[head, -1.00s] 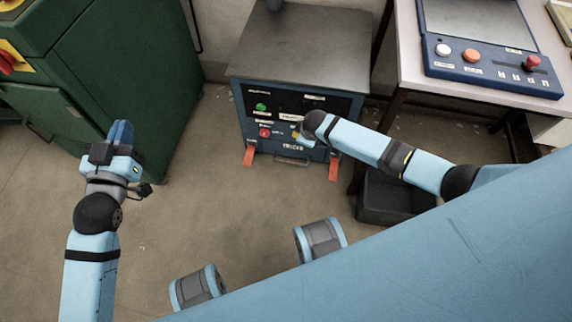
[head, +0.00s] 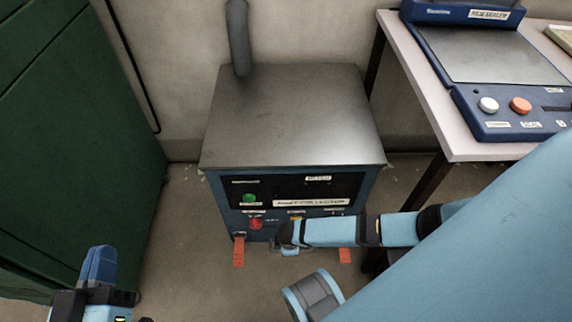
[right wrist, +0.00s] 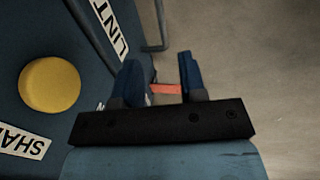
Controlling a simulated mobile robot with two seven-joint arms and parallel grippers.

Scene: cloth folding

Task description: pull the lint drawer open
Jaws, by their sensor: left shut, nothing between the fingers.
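The dust collector (head: 285,120) is a blue box with a grey metal top. In the right wrist view, a LINT label (right wrist: 108,25) and a grey bar handle (right wrist: 160,25) lie beyond the fingertips. My right gripper (right wrist: 158,60) is open and empty, close along the blue front, with its fingers apart and the handle ahead of them. The drawer looks shut, though its edges are hidden. My left gripper (head: 98,262) is shut and empty at the lower left, away from the collector.
The collector's front has a green button (head: 249,199), a red button (head: 256,223) and a yellow button (right wrist: 50,85). A green cabinet (head: 70,130) is at left; a table (head: 405,70) with a film sealer (head: 490,60) is at right.

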